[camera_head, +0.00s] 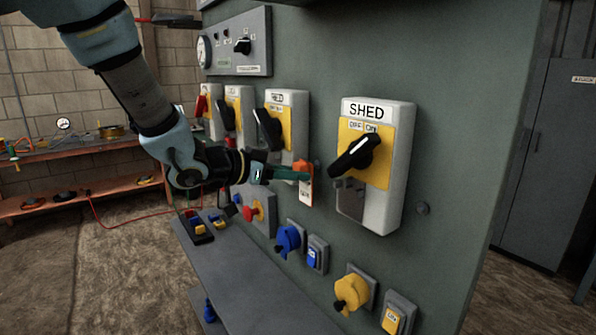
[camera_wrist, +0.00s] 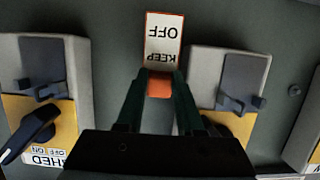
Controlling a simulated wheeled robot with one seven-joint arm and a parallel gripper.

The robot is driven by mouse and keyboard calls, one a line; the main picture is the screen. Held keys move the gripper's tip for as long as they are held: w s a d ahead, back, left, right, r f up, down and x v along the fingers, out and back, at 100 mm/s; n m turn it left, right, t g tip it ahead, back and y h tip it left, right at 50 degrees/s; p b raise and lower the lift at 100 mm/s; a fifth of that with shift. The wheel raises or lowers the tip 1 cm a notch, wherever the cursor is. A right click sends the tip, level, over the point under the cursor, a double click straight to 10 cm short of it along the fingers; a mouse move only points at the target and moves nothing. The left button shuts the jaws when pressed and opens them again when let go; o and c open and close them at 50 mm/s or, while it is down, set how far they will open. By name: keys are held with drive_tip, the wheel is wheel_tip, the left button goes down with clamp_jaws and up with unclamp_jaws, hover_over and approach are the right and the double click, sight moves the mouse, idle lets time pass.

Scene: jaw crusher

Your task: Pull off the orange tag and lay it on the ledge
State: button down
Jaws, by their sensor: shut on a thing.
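The orange tag (camera_head: 303,168) is at the panel face, between the SHED switch box and the switch box to its left. In the wrist view its orange part (camera_wrist: 159,86) sits between my fingertips, and its white plate (camera_wrist: 163,42) reading KEEP OFF extends beyond them. My gripper (camera_head: 298,174) is shut on the tag. The fingers hide part of the tag, and I cannot tell whether it still touches the panel. The grey ledge (camera_head: 255,289) runs along the foot of the panel, below my gripper.
The SHED switch box (camera_head: 401,170) stands close right of my gripper; another switch box (camera_head: 298,112) is close left. Blue and yellow plugs (camera_head: 289,240) (camera_head: 352,292) protrude below. Small padlocks (camera_head: 199,230) lie at the ledge's far end. The ledge's nearer stretch is clear.

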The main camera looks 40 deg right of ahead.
drive_tip(key=shift+w+a, duration=0.1)
drive_tip(key=shift+a, duration=1)
